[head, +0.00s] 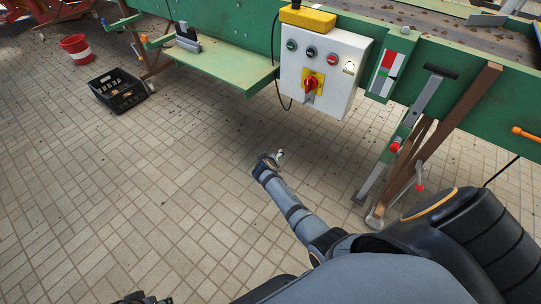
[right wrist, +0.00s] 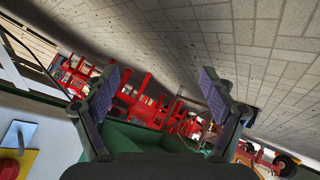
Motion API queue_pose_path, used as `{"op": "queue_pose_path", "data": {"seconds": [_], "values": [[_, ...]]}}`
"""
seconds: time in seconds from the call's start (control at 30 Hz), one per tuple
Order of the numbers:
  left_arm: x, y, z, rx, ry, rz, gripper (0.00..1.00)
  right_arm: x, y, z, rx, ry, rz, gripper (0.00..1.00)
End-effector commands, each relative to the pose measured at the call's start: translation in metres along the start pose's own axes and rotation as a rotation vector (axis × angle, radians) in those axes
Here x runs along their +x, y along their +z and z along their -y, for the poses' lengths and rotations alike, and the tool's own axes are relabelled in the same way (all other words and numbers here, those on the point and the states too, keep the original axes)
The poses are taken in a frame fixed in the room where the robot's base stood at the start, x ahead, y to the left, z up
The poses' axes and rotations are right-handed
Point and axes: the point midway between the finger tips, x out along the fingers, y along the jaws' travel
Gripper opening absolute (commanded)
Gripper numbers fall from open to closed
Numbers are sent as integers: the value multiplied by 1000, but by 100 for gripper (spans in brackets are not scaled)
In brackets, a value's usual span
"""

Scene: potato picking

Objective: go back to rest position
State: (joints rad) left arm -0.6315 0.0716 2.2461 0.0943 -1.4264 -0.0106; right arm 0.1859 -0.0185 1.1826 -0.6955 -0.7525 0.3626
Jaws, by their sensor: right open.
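My right arm reaches up from the lower right in the head view. Its gripper (head: 270,159) is over the tiled floor, below and left of the control box, apart from everything. In the right wrist view the two fingers of this gripper (right wrist: 162,74) stand wide apart with nothing between them. A dark part of what looks like my left gripper (head: 142,298) just shows at the bottom edge of the head view; its fingers cannot be made out.
A green machine (head: 235,33) with a ledge (head: 215,66) spans the top. A white control box (head: 341,55) with a red switch hangs on it. Brown and grey legs (head: 450,120) stand at right. A black crate (head: 118,92) and red bucket (head: 76,47) stand far left.

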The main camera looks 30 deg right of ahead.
Motion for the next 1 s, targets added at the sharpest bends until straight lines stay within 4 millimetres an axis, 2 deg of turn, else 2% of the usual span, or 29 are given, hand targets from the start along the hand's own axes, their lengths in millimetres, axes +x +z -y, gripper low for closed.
{"op": "queue_pose_path", "data": {"seconds": [0.17, 0.6, 0.67, 0.77, 0.9, 1.0], "values": [[-4, -1, 0, 0, 0, 0, 40, -1, 6, 2, -5, -11, 9, 84], [-3, -1, 0, 0, 0, 0, 40, -1, 7, 2, -5, -10, 10, 84], [-1, 0, 0, 0, -1, 2, 40, -2, 14, 2, -1, -14, 23, 84], [10, 1, 3, -3, -7, 10, 40, -12, 54, 0, 12, -39, 96, 84], [32, 4, 9, -8, -21, 26, 40, -47, 128, 4, 33, -122, 246, 84], [44, 6, 13, -11, -29, 37, 40, -74, 166, 7, 34, -187, 330, 84]]}}
